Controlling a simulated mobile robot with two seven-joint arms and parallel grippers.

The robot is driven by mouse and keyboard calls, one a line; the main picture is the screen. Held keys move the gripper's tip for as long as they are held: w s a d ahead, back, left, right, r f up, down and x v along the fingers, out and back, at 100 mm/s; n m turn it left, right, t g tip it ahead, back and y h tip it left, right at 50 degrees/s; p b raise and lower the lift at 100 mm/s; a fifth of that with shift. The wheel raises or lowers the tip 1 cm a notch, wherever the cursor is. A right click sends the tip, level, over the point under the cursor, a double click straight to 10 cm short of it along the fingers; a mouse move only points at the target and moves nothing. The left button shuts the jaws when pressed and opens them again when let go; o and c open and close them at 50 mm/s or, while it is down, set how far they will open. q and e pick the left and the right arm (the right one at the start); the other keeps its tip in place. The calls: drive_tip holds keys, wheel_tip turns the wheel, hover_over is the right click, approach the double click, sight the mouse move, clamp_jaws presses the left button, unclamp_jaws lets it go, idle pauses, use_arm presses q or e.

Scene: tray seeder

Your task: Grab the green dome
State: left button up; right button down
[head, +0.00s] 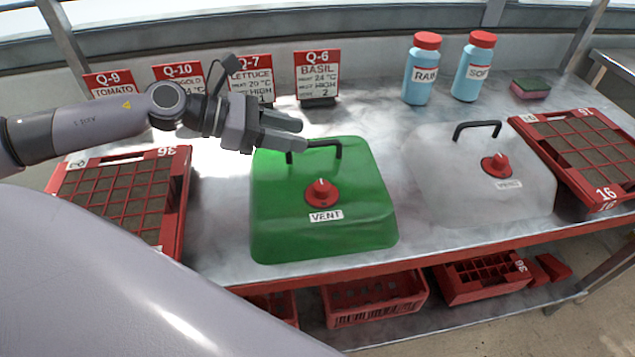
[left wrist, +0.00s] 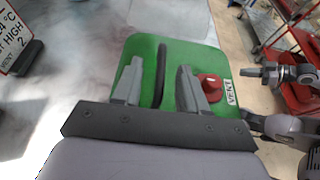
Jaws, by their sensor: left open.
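The green dome (head: 275,225) sits on the bench in the middle of the head view. It has a black handle (head: 325,148) on top, a red vent knob and a VENT label. In the left wrist view, the green dome (left wrist: 205,55) lies ahead of my fingers. My left gripper (head: 300,134) is open, at the far left end of the handle. In the left wrist view, the black handle (left wrist: 161,75) shows between the two fingers of my left gripper (left wrist: 157,85). I cannot tell whether the fingers touch it. My right gripper is not clearly in the head view.
A clear dome (head: 450,195) with a black handle stands to the right. Red seed trays (head: 180,200) flank the domes. Two blue bottles (head: 418,85), a sponge (head: 530,89) and sign cards (head: 317,75) stand at the back. Red crates (head: 375,313) are on the shelf below.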

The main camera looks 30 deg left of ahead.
sight(314, 144)
use_arm(q)
drive_tip(key=shift+f+p+x, duration=0.2)
drive_tip(key=shift+p+x, duration=0.15)
drive_tip(key=shift+x, duration=0.95)
drive_tip(key=shift+f+p+x, duration=0.2)
drive_tip(key=shift+p+x, duration=0.1)
drive_tip(key=shift+x, duration=1)
drive_tip(key=shift+s+a, duration=0.15)
drive_tip(key=shift+s, duration=0.05)
clamp_jaws()
